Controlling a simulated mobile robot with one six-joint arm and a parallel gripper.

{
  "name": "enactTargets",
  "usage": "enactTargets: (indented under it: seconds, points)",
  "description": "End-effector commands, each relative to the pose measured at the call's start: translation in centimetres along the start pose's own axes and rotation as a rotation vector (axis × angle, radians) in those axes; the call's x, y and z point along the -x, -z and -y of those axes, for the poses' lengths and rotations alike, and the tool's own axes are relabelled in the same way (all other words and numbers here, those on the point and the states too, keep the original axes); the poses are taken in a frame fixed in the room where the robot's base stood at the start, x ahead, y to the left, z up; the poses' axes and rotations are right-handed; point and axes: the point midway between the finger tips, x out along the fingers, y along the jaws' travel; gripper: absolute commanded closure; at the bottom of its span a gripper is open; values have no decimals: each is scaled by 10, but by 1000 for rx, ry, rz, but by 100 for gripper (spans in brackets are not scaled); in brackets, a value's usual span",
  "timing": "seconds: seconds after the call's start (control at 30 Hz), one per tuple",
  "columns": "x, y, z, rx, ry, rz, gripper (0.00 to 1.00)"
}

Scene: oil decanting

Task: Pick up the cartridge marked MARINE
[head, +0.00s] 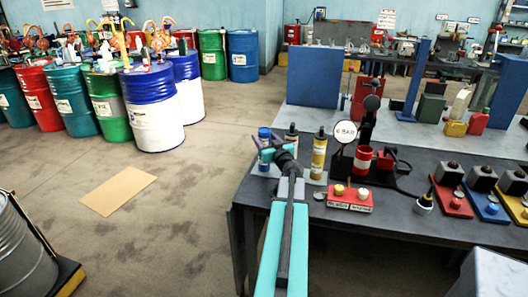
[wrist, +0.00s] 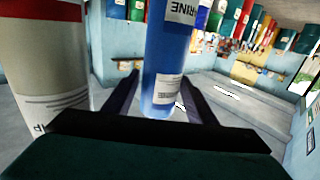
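The MARINE cartridge is a blue cylinder (wrist: 163,55) in the wrist view; its white label shows the letters "RINE". It stands upright between the two fingers of my gripper (wrist: 160,98), with small gaps seeming to show on both sides. The gripper looks open around it, not clamped. In the head view the blue cartridge (head: 264,134) stands at the table's left end, with my gripper (head: 268,153) at it, partly hiding its lower part.
A grey cartridge with a red band (wrist: 50,70) stands close on the left in the wrist view. In the head view a dark-topped cartridge (head: 291,137) and a yellow one (head: 319,157) stand to the right.

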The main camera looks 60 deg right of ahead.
Motion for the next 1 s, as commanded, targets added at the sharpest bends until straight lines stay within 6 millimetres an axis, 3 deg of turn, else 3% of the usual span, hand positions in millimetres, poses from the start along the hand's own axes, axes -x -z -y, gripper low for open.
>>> enactTargets:
  seconds: [0.03,0.3,0.73,1.0]
  points:
    - [0,0,0,0,0,0,58]
    - [0,0,0,0,0,0,100]
    - [0,3,0,0,0,-2,100]
    - [0,16,0,1,1,-2,100]
